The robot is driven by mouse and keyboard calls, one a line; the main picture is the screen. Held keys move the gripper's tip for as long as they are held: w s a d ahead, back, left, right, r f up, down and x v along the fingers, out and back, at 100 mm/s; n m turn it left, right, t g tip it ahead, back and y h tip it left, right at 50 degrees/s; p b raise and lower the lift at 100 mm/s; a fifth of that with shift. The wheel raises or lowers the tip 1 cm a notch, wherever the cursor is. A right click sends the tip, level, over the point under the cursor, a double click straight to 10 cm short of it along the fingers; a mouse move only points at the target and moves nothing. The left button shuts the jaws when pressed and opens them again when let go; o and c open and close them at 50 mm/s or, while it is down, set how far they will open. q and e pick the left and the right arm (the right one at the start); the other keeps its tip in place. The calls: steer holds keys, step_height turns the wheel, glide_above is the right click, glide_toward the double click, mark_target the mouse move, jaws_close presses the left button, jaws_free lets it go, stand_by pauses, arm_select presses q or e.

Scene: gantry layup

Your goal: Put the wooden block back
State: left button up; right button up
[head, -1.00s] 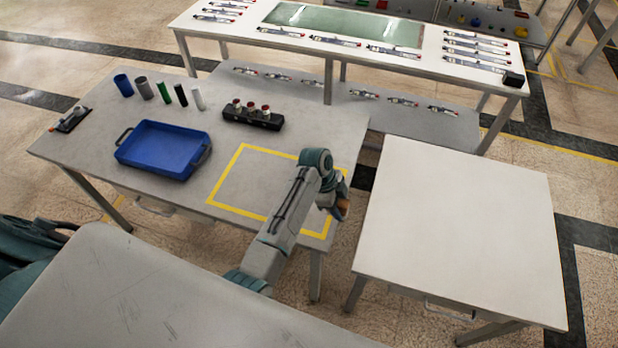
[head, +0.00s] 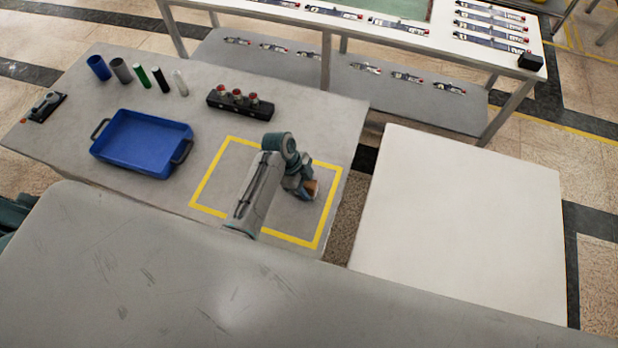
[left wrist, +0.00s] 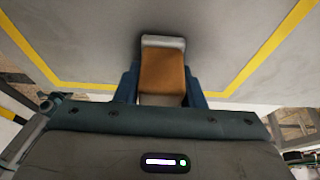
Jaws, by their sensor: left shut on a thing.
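The wooden block (left wrist: 163,76) is orange-brown and sits between the two fingers of my left gripper (left wrist: 160,90) in the left wrist view. A pale grey piece shows at its far end. In the head view my left gripper (head: 306,190) is shut on the block (head: 313,187), over the right part of the yellow taped square (head: 210,180) on the grey table. I cannot tell whether the block touches the table. My right gripper is not in view.
A blue tray (head: 140,143), several cylinders (head: 120,70) and a black rack (head: 240,104) with red-topped items stand on the grey table (head: 60,140). A bare white table (head: 470,220) is at the right. Most of the taped square is clear.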

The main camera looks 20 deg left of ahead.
arm_select(q)
steer(key=o, duration=0.6)
steer(key=shift+w+f, duration=0.25)
steer(key=shift+w, duration=0.2)
steer(key=o, duration=0.4)
steer(key=shift+s+a+r, duration=0.1)
steer(key=shift+s, duration=0.1)
steer(key=shift+c, duration=0.2)
steer(key=shift+o, duration=0.3)
steer(key=shift+s+a+r, duration=0.1)
steer(key=shift+s, duration=0.1)
steer(key=shift+s+r, duration=0.1)
steer(key=shift+w+r, duration=0.15)
steer(key=shift+w, duration=0.1)
steer(key=b+v, duration=0.3)
steer(key=v, duration=0.8)
steer(key=shift+a+r, duration=0.2)
steer(key=shift+r, duration=0.05)
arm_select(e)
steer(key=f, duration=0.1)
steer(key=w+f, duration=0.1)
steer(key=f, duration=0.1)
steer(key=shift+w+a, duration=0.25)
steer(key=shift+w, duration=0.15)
